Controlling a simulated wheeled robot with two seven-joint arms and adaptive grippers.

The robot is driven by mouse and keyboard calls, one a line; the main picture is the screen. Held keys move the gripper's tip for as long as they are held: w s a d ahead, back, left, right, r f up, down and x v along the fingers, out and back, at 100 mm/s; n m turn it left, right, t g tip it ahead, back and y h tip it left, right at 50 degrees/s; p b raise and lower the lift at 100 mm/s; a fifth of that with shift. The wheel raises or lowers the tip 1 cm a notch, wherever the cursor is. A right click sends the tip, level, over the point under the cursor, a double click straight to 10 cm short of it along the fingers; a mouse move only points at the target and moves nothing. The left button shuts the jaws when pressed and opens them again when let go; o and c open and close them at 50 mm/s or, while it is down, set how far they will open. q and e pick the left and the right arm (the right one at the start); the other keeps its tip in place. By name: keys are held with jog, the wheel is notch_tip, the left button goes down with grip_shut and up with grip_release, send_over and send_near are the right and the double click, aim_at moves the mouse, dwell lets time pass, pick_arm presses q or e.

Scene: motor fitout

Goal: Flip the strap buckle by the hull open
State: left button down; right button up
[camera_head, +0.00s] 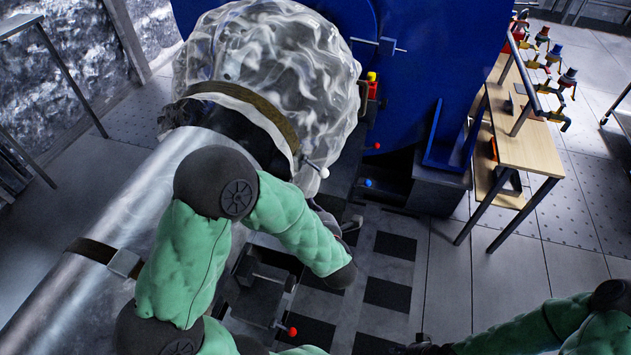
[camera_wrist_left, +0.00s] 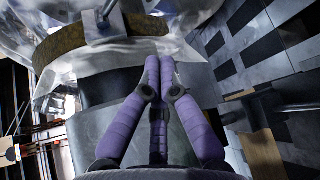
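A brown strap (camera_head: 262,108) circles the neck of the clear plastic wrap, beside the big blue hull (camera_head: 430,60). Its buckle (camera_head: 314,167) shows as a small metal lever with a pale knob at the strap's lower right end. In the left wrist view the strap (camera_wrist_left: 75,42) crosses the upper left, with the metal buckle (camera_wrist_left: 106,14) at the top edge. My left gripper (camera_wrist_left: 160,58) has its purple fingers together, empty, below and right of the buckle and apart from it. In the head view my forearm mostly hides this gripper.
A second strap (camera_head: 92,250) with a metal buckle (camera_head: 125,262) circles the silver cylinder (camera_head: 60,300) at lower left. Red-knobbed (camera_head: 292,331) and blue-knobbed (camera_head: 368,183) levers stand near the checkered floor. A wooden bench (camera_head: 525,140) stands right; floor beyond is open.

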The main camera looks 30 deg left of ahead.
aim_at(316, 167)
pick_arm(q)
jog(key=b+x, duration=0.3)
jog(key=x, duration=0.7)
jog(key=w+d+r, duration=0.2)
jog(key=d, duration=0.1)
jog(key=shift+b, duration=0.3)
dwell(0.3)
